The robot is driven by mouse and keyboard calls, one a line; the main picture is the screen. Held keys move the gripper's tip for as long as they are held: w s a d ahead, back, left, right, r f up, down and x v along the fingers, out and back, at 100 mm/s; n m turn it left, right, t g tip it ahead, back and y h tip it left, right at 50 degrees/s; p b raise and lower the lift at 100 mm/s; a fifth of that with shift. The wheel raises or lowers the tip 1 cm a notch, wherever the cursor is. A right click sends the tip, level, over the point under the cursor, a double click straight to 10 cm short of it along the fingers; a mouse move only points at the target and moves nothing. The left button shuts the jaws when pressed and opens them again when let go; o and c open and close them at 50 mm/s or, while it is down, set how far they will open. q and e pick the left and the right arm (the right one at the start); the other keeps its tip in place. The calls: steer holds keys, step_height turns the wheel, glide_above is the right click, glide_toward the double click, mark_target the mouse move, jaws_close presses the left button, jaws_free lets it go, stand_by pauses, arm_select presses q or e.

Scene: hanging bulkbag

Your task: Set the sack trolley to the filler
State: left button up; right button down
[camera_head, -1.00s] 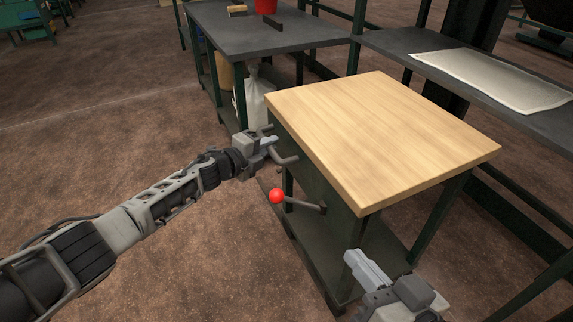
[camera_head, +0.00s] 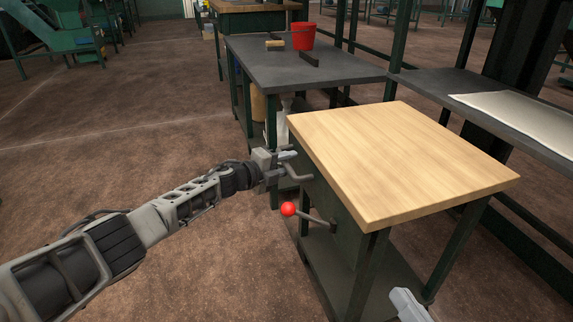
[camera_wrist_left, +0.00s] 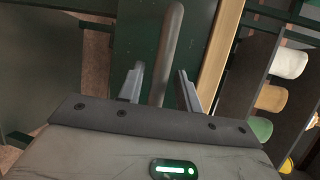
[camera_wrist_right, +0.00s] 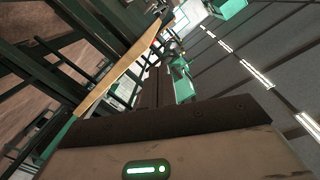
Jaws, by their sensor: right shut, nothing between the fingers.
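The sack trolley (camera_head: 405,165) has a pale wooden top on a dark green frame. A grey bar handle (camera_head: 296,174) and a red-knobbed lever (camera_head: 288,209) stick out from its left side. My left gripper (camera_head: 284,163) is at the handle. In the left wrist view, the open fingers (camera_wrist_left: 159,85) stand either side of the handle bar (camera_wrist_left: 171,50), with gaps visible. My right gripper (camera_head: 404,299) is low at the bottom edge, in front of the trolley; its shut, empty fingers (camera_wrist_right: 157,88) show in the right wrist view. I cannot identify the filler for certain.
A dark grey table (camera_head: 300,68) with a red bucket (camera_head: 303,36) stands behind the trolley. A grey shelf (camera_head: 425,88) with a flat pale sack (camera_head: 525,120) runs along the right, close to the trolley. The brown floor (camera_head: 110,130) at left is clear.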

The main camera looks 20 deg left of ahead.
steer(key=shift+f, duration=0.1)
